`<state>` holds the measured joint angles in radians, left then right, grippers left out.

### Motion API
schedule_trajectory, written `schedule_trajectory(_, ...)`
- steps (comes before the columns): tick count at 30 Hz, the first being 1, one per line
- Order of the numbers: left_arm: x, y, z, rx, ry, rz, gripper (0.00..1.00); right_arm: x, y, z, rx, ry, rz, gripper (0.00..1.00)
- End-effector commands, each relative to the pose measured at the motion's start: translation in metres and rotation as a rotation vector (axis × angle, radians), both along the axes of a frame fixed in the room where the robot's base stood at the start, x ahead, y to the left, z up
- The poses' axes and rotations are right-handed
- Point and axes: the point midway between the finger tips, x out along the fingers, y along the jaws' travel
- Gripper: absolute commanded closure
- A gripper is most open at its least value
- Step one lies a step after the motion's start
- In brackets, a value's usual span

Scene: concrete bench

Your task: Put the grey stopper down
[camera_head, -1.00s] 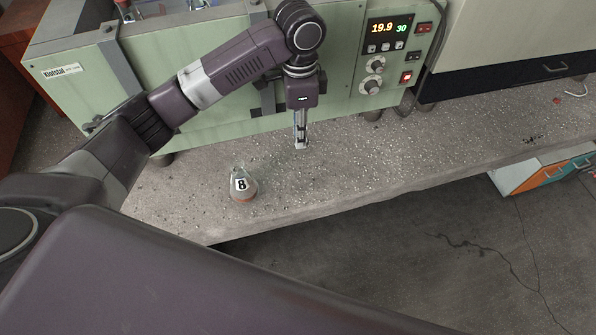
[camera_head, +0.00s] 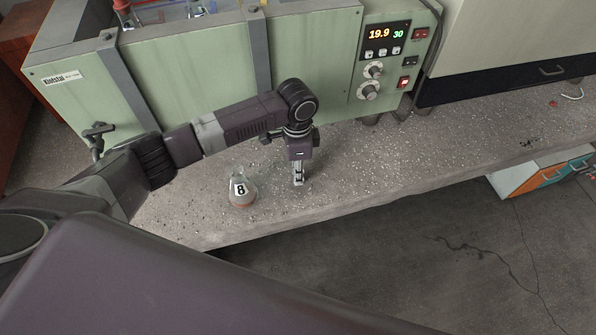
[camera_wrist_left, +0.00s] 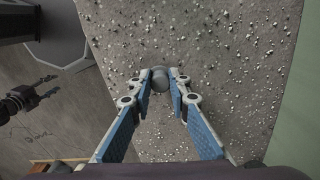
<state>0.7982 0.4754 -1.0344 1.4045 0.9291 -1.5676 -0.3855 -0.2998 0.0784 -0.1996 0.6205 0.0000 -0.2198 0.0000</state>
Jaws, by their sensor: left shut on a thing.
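My left gripper (camera_head: 299,182) points straight down, low over the concrete bench (camera_head: 400,165), to the right of a conical flask marked 8 (camera_head: 242,190). In the left wrist view my left gripper (camera_wrist_left: 160,77) is shut on the grey stopper (camera_wrist_left: 160,80), a small round grey piece between the fingertips. In the head view the stopper is too small to make out, and I cannot tell if it touches the bench. My right gripper (camera_wrist_left: 46,87) shows at the left of the wrist view, its fingers apart and empty, over the floor.
A green water bath (camera_head: 200,75) with a display reading 19.9 and 30 stands behind the arm. The bench's front edge is close to the flask and gripper. Bare bench lies to the gripper's right. A drawer unit (camera_head: 535,175) stands below at right.

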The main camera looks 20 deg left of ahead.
Motion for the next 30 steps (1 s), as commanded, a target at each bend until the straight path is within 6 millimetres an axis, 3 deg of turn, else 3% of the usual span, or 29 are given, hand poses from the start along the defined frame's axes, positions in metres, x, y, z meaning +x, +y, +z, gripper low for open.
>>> schedule_trajectory(6, 0.0, 0.0, -0.001, 0.0, 0.001, 0.0, 0.97, 0.0, -0.002, 0.0, -0.002, 0.0, 0.001, 0.59)
schedule_trajectory(7, 0.0, 0.0, -0.001, 0.0, 0.0, 0.0, 0.81, 0.0, -0.002, 0.0, -0.002, 0.0, 0.001, 0.59)
schedule_trajectory(12, 0.0, 0.0, -0.001, 0.0, 0.0, 0.0, 0.62, 0.0, -0.003, 0.0, -0.003, 0.0, 0.002, 0.59)
schedule_trajectory(23, 0.0, 0.0, 0.004, 0.0, -0.001, 0.0, 0.62, 0.0, -0.003, 0.0, -0.003, 0.0, 0.002, 0.59)
schedule_trajectory(30, 0.003, 0.0, 0.046, -0.002, -0.003, -0.001, 0.62, 0.0, -0.003, -0.001, -0.003, 0.0, 0.002, 0.59)
